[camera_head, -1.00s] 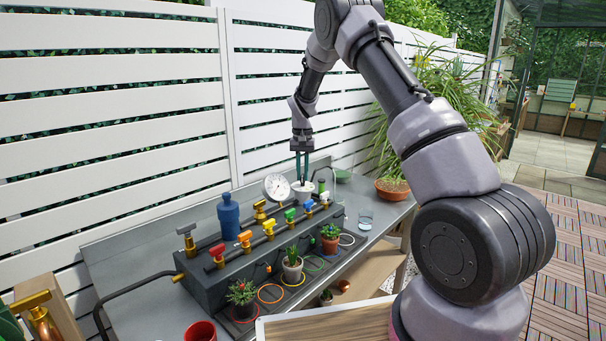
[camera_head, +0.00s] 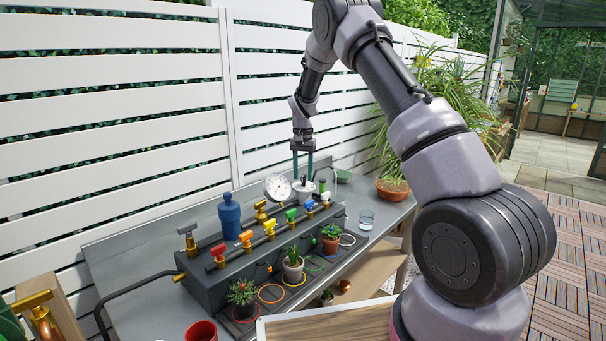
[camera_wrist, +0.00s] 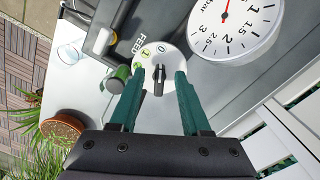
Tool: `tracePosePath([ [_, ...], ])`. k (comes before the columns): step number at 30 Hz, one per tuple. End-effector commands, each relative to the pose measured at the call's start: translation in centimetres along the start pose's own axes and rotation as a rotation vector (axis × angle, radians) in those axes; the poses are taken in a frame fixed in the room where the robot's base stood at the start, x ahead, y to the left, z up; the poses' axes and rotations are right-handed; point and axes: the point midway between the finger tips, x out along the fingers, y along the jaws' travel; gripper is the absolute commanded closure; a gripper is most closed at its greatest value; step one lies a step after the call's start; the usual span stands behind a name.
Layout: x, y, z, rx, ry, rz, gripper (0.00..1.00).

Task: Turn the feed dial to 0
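The feed dial is a white disc (camera_wrist: 172,58) with a black knob (camera_wrist: 159,80) at its centre. In the wrist view, "FEED", a "1" on a green-yellow mark and a "0" show along its far edge. I cannot tell for sure which mark the knob points at. My gripper (camera_wrist: 160,75) is open, its two green fingers one on each side of the knob with a gap to both. In the head view, my gripper (camera_head: 303,175) hangs fingers down over the white dial (camera_head: 302,191) at the far end of the grey block.
A pressure gauge (camera_head: 278,188) stands close beside the dial. Coloured valves, a blue bottle (camera_head: 229,214) and small potted plants line the nearer part of the bench.

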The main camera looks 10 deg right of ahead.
Motion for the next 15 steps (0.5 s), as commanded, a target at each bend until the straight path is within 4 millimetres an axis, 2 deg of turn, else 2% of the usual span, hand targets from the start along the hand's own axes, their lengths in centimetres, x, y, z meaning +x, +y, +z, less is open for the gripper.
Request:
tracePosePath([
  [9, -0.2, 0.0, 0.0, -0.001, 0.0, 0.0, 0.54],
  [15, -3.0, 0.0, 0.0, -0.001, 0.002, -0.002, 0.54],
])
